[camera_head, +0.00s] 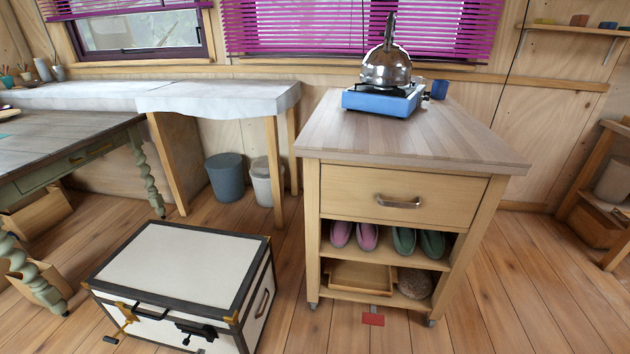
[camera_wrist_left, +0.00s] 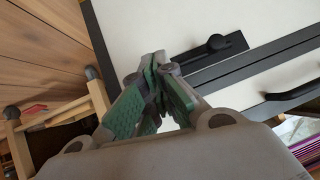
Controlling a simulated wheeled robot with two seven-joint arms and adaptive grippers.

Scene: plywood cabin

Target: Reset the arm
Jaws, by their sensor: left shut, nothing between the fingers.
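My left gripper (camera_wrist_left: 155,68) shows in the left wrist view. Its green-padded fingers are drawn together at the tips with nothing held between them. Beyond the fingers is a white surface with dark trim, a black latch-like piece (camera_wrist_left: 212,54) and a black handle (camera_wrist_left: 292,91). I cannot tell for certain whether this is the white chest seen in the head view. Neither gripper shows in the head view, and my right gripper is in no view.
A white chest (camera_head: 172,264) with dark edges stands on the floor. A wheeled wooden cabinet (camera_head: 405,142) carries a blue stove (camera_head: 383,101) and a kettle (camera_head: 387,68). A dark-topped table (camera_head: 60,146) is at left. Some floor between chest and cabinet is clear.

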